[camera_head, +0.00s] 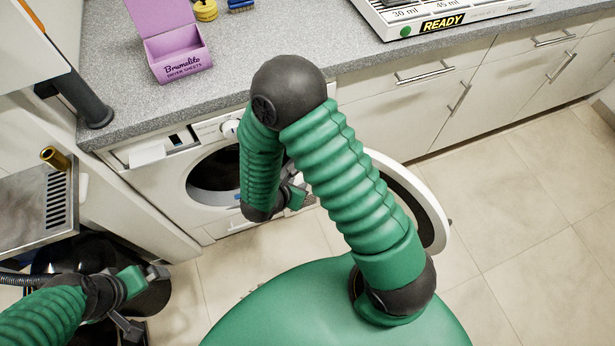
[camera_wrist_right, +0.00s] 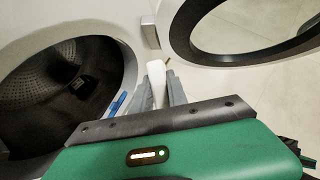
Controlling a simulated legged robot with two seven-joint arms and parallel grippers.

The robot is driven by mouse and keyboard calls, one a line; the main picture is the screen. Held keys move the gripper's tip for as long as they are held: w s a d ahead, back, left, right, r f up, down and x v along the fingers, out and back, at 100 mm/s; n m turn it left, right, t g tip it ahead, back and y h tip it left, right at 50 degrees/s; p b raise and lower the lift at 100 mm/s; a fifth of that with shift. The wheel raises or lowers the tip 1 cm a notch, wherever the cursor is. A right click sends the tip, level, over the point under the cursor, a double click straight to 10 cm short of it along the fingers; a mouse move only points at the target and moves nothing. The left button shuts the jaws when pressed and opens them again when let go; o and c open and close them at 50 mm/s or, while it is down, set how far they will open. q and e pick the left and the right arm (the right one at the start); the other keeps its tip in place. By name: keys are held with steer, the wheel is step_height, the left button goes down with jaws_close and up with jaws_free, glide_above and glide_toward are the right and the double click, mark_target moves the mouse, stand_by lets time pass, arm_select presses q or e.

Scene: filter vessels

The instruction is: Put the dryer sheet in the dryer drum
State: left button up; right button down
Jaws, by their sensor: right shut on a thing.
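The dryer (camera_head: 165,190) stands under the counter with its round door (camera_head: 436,208) swung open to the right. Its dark drum (camera_head: 210,170) is partly hidden by my right arm in the head view; the drum (camera_wrist_right: 65,85) fills the left of the wrist view. My right gripper (camera_head: 294,188) is in front of the dryer, outside the drum, between the opening and the door. In the wrist view its fingers (camera_wrist_right: 158,88) are shut on a narrow white thing (camera_wrist_right: 156,75), apparently the dryer sheet. My left gripper (camera_head: 146,300) is open and empty at lower left.
A purple dryer sheet box (camera_head: 182,68) stands open on the grey counter (camera_head: 235,60). A white READY device (camera_head: 445,14) is at the back right. A metal tray (camera_head: 35,205) is at left. The open door also shows in the wrist view (camera_wrist_right: 187,32). Floor at right is clear.

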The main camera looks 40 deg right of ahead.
steer(key=s+a+f+n+t+y+b, duration=0.2)
steer(key=a+f+n+t+b, duration=0.1)
steer(key=a+f+n, duration=0.4)
steer(key=s+a+f+n+t+y+b, duration=0.25)
steer(key=a+f, duration=0.25)
steer(key=a, duration=0.3)
arm_select(q)
steer(key=s+b+x, duration=0.2)
steer(key=b+x, duration=0.3)
steer(key=x, duration=0.3)
steer(key=s+a+f+b+x, duration=0.1)
steer(key=s+b+x, duration=0.1)
steer(key=b+x, duration=0.3)
steer(key=shift+x, duration=2.1)
arm_select(e)
steer(key=w+d+f, duration=0.3)
steer(key=w, duration=1)
steer(key=w+d+f, duration=0.4)
steer(key=w, duration=1)
steer(key=w+d+f, duration=0.4)
steer(key=w, duration=0.9)
steer(key=shift+w+d, duration=0.15)
steer(key=shift+d, duration=0.1)
steer(key=shift+g, duration=0.25)
steer(key=c, duration=1.2)
jaws_free()
steer(key=shift+c, duration=0.2)
